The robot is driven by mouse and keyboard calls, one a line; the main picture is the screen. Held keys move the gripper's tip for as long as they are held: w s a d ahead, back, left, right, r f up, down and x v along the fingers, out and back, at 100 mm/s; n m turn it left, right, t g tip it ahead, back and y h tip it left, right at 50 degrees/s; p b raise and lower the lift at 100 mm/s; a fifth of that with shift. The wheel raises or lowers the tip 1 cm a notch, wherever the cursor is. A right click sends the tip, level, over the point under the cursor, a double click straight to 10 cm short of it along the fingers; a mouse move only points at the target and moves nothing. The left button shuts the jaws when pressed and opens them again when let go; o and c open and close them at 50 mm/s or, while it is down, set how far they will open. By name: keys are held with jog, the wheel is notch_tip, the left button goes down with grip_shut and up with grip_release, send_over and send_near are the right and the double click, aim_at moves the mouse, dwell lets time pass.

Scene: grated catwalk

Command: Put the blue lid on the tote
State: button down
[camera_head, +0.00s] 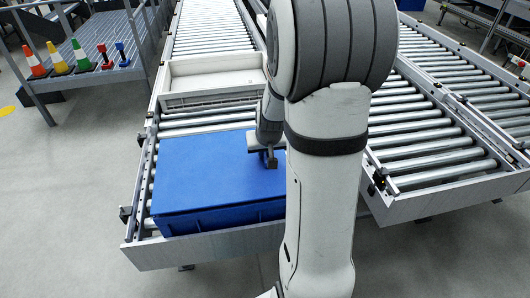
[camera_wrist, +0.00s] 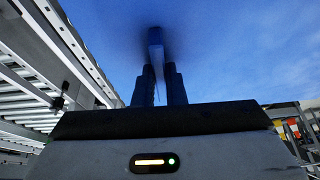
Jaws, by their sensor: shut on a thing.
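The blue lid (camera_head: 205,170) lies flat over the top of the blue tote (camera_head: 225,217), which rests on the near end of the left roller conveyor. The lid covers the tote's opening, and their visible front edges look lined up. I cannot tell whether a small gap is left between them. My gripper (camera_head: 268,160) is over the lid's right part, shut on its raised handle. In the wrist view the fingers (camera_wrist: 158,86) close on the blue handle (camera_wrist: 155,52), with the lid (camera_wrist: 225,50) filling the upper picture. My arm hides the tote's right end.
A pale open tray (camera_head: 210,78) sits on the conveyor just behind the tote. Another roller conveyor (camera_head: 430,140) runs to the right of my arm. Several coloured cones (camera_head: 58,62) stand on a grated platform at far left. The floor (camera_head: 75,190) at left is clear.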

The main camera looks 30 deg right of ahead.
jog(key=shift+f+b, duration=0.9)
dwell(0.4)
jog(key=c, duration=1.4)
grip_release()
jog(key=shift+o, duration=0.3)
jog(key=o, duration=0.3)
jog(key=shift+r, duration=0.15)
jog(key=shift+r+p, duration=2.7)
jog(key=shift+r, duration=1.25)
